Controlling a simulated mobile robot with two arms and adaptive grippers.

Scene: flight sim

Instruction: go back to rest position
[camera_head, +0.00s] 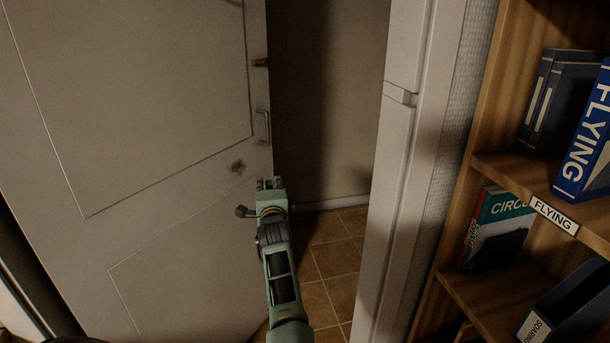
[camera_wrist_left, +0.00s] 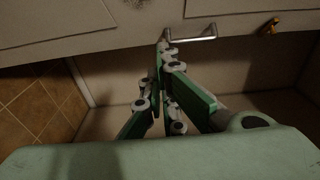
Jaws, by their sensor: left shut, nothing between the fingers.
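My left gripper (camera_head: 268,183) is in the middle of the head view, on a green arm that rises from the bottom edge. It is shut and holds nothing. It appears just below the metal handle (camera_head: 263,126) of a pale door (camera_head: 150,110). A gap to the handle is hard to judge. My right gripper is not in view.
The door stands ajar beside a white frame (camera_head: 402,150); a tiled floor (camera_head: 335,262) shows through the opening. An orange-brown latch (camera_head: 260,62) sits above the handle. A wooden bookshelf (camera_head: 490,170) with books and binders stands close on the right.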

